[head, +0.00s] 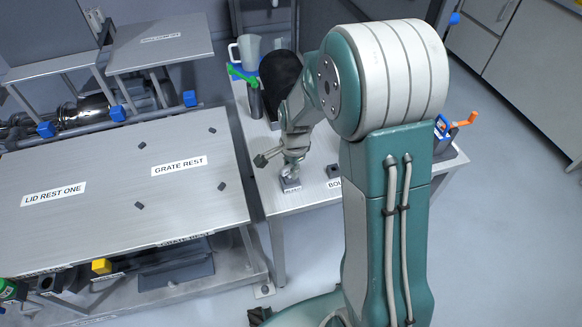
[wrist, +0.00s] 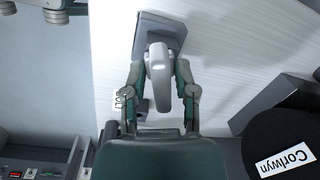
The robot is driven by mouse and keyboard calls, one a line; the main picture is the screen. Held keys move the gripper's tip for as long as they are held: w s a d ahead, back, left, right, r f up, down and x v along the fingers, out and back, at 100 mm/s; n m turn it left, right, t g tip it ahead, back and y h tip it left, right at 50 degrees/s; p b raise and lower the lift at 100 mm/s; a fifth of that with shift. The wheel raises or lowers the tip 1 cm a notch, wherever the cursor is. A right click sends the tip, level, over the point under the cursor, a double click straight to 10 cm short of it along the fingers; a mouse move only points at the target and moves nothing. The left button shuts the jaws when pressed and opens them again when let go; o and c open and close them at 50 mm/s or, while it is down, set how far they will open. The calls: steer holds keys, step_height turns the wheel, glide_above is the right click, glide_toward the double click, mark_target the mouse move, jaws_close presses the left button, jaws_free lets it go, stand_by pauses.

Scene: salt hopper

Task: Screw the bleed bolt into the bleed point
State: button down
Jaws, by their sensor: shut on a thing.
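My gripper (head: 292,170) reaches down over the right-hand table, beside a small grey block (head: 290,187) with a label too small to read. In the wrist view my gripper (wrist: 159,78) is shut on a grey, rounded, upright piece (wrist: 158,62), apparently the bleed bolt. A grey block (wrist: 172,28), apparently the bleed point, lies just beyond the bolt's far end. The bolt's lower end is hidden, so I cannot tell whether it touches the block or sits in it.
A dark block (head: 333,170) with a partly hidden label stands right of my gripper. A black rounded cap (head: 280,75), labelled "Corlwyn" in the wrist view, stands behind. A grey jug (head: 246,50) is farther back. A wide metal bench (head: 100,165) lies left.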

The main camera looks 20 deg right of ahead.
steer(key=shift+c, duration=1.6)
jaws_free()
steer(key=shift+s+a+f, duration=0.1)
steer(key=shift+s, duration=0.15)
steer(key=shift+w, duration=0.1)
steer(key=shift+r, duration=0.35)
step_height(320, 180, up, 11)
steer(key=shift+s+d, duration=0.25)
steer(key=shift+d, duration=0.05)
